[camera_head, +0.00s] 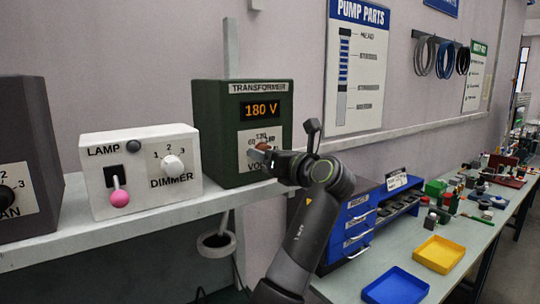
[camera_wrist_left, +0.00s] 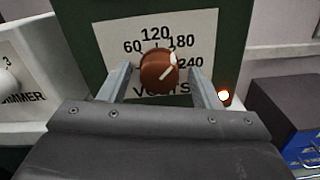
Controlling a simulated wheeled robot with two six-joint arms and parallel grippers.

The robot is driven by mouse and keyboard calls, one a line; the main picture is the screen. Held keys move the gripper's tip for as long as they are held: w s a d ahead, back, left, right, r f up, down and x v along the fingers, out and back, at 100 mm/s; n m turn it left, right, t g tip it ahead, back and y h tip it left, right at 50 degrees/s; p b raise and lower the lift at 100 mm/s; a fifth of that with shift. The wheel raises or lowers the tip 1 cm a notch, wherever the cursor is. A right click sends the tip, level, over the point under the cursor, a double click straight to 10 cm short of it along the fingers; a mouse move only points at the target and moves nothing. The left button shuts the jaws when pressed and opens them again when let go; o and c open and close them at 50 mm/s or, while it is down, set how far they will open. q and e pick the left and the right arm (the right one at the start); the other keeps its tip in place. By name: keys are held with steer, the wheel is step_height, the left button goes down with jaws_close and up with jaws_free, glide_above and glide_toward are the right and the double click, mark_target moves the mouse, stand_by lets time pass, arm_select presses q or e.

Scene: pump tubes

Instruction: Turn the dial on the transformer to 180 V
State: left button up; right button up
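The dark green transformer (camera_head: 206,135) stands on the shelf, and its display (camera_head: 262,109) reads 180 V in orange. Its brown dial (camera_wrist_left: 153,74) sits on a white plate marked 60, 120, 180, 240 and VOLTS. The dial's white mark points to the upper right, toward the 180 side. In the head view the dial (camera_head: 263,146) is partly covered by my left gripper (camera_head: 262,151). In the left wrist view, my left gripper (camera_wrist_left: 160,80) is open, one finger on each side of the dial, with visible gaps between. My right gripper is not in view.
A white lamp and dimmer box (camera_head: 135,183) with a pink-tipped lever stands left of the transformer, and a dark fan box (camera_head: 45,150) is farther left. Below right, the bench holds blue drawers (camera_head: 350,235), a yellow tray (camera_head: 440,254) and a blue tray (camera_head: 396,288).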

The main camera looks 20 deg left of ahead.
arm_select(q)
steer(key=b+v, duration=1)
steer(key=v, duration=0.7)
steer(key=shift+b, duration=0.35)
steer(key=shift+s+d, duration=0.2)
steer(key=shift+f, duration=0.1)
